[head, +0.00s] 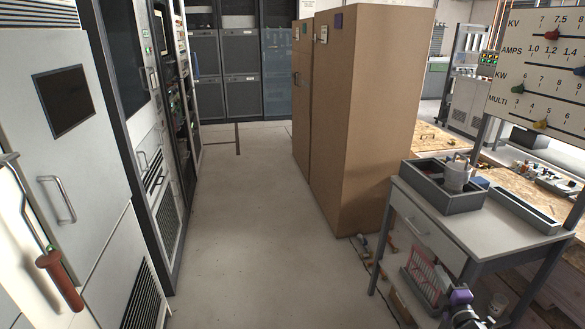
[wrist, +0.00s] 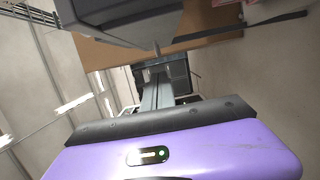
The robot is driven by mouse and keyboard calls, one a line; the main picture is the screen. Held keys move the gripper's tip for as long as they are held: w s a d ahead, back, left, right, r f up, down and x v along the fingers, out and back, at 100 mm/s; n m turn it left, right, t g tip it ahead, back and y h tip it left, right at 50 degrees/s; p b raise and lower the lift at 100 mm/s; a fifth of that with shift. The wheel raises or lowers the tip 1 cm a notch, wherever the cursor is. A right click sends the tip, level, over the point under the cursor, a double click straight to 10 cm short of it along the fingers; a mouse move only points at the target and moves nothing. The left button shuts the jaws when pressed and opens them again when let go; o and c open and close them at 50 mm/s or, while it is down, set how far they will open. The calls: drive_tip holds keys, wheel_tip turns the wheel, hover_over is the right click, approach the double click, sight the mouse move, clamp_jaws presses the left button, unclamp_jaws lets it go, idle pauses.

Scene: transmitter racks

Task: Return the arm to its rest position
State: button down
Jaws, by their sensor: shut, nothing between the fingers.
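My gripper (wrist: 156,76) shows in the wrist view beyond a purple housing with a small status light. Its grey fingers look shut, with nothing seen between them. In the head view a purple and dark part of my arm (head: 461,298) shows low at the right, in front of the grey work table (head: 440,212). The fingertips cannot be made out there. A large grey shape crosses the top of the wrist view close to the fingers; I cannot tell what it is.
The table carries a grey tray (head: 427,190) with a pale container (head: 457,176). A tall brown cabinet (head: 370,120) stands behind it. Grey racks with a red-handled lever (head: 60,282) line the left. The aisle floor (head: 235,220) between is clear. A meter board (head: 545,60) stands at right.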

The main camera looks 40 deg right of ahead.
wheel_tip(320, 180, up, 5)
drive_tip(key=s+d+m+h, duration=0.2)
drive_tip(key=m, duration=0.2)
drive_tip(key=w+a+r+m, duration=0.2)
drive_tip(key=a+m, duration=0.1)
drive_tip(key=a, duration=0.7)
drive_tip(key=w+a+r+m+t+y, duration=0.1)
drive_tip(key=w+a+r+m, duration=0.15)
drive_tip(key=a, duration=0.85)
drive_tip(key=w+a+r+m, duration=0.1)
drive_tip(key=a+m, duration=0.2)
drive_tip(key=a, duration=0.7)
drive_tip(key=s+a+r+n+y, duration=0.1)
drive_tip(key=s+a+y, duration=0.3)
drive_tip(key=a, duration=0.5)
drive_tip(key=s+a+r+n+y+p, duration=0.1)
drive_tip(key=s+a+r+y, duration=0.3)
drive_tip(key=a, duration=0.6)
drive_tip(key=s+a+r+n+t+y, duration=0.1)
drive_tip(key=s+a+r+y, duration=0.1)
drive_tip(key=s+a+y, duration=0.3)
drive_tip(key=s+a, duration=0.1)
drive_tip(key=a, duration=0.3)
drive_tip(key=shift+s+a+r+y, duration=0.25)
drive_tip(key=shift+y, duration=0.15)
